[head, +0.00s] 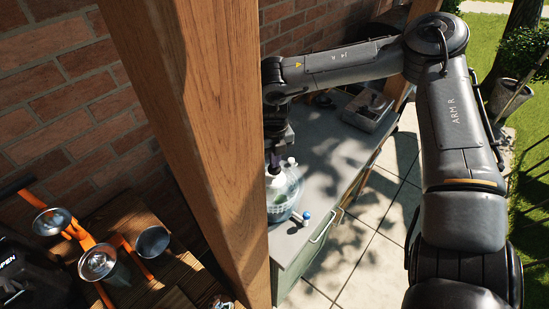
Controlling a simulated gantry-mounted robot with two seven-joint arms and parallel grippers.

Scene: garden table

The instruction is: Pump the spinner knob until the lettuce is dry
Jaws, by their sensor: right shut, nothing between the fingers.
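The salad spinner (283,192) is a clear round bowl with green lettuce inside. It stands on the grey-green counter, partly hidden on its left by a wooden post. My right gripper (273,168) points down at the spinner's top, shut and empty, at the spot where the knob would be. The knob is not clearly visible there, and I cannot tell whether the fingers touch it. My left gripper is not in view.
The wooden post (205,120) blocks much of the middle view. A small blue-capped item (305,217) lies on the counter (325,150) beside the spinner. A grey tray (368,110) sits at the far end. Metal cups (98,262) on orange holders stand lower left.

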